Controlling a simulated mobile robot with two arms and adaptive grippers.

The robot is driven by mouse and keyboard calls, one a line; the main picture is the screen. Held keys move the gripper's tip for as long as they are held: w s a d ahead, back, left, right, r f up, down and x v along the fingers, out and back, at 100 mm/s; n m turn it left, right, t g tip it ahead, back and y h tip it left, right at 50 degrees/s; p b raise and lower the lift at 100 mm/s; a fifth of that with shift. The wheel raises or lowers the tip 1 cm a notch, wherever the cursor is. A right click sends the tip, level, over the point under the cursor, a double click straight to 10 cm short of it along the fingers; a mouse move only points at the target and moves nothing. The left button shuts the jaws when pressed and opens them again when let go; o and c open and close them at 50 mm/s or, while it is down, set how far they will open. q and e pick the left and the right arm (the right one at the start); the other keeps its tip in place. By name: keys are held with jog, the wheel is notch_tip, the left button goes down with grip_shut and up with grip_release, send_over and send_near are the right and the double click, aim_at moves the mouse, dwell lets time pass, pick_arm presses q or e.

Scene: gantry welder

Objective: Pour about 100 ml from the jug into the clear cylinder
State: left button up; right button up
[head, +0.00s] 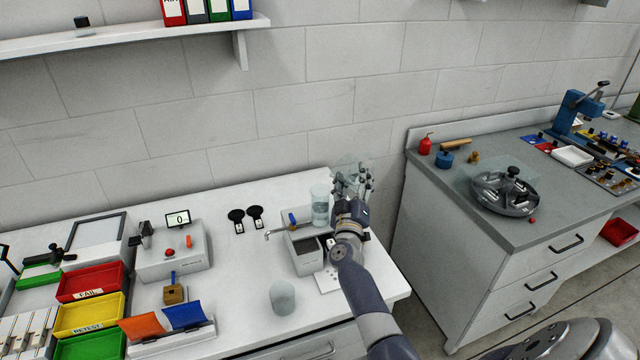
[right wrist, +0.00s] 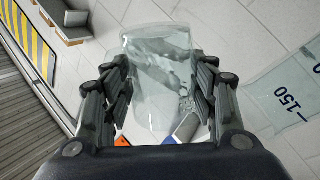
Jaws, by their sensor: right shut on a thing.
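My right gripper (head: 352,182) is shut on the clear jug (head: 345,172), above the back right of the white bench. In the right wrist view the see-through jug (right wrist: 160,75) sits between the two fingers (right wrist: 160,95). I cannot tell its liquid level or exact tilt. The clear cylinder (head: 320,208) stands upright just left of the gripper, by the grey-white sink unit. My left gripper is not in view.
A translucent beaker (head: 283,297) stands near the bench's front edge. A small tap (head: 277,233) and the sink unit (head: 305,252) lie left of my right arm. Coloured trays (head: 90,312) and a display box (head: 175,250) are further left. A grey cabinet (head: 480,230) stands right.

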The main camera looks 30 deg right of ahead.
jog(key=shift+d+f+m+p, duration=0.1)
jog(key=shift+f+m+p, duration=0.05)
jog(key=shift+m+p, duration=0.2)
jog(key=shift+s+d+f+m+g, duration=0.15)
jog(key=shift+d+f+m+g, duration=0.2)
jog(key=shift+f+m, duration=0.3)
jog(key=shift+s+d+f+m+g, duration=0.1)
jog(key=shift+d+f+m+g, duration=0.25)
jog(key=shift+f, duration=0.35)
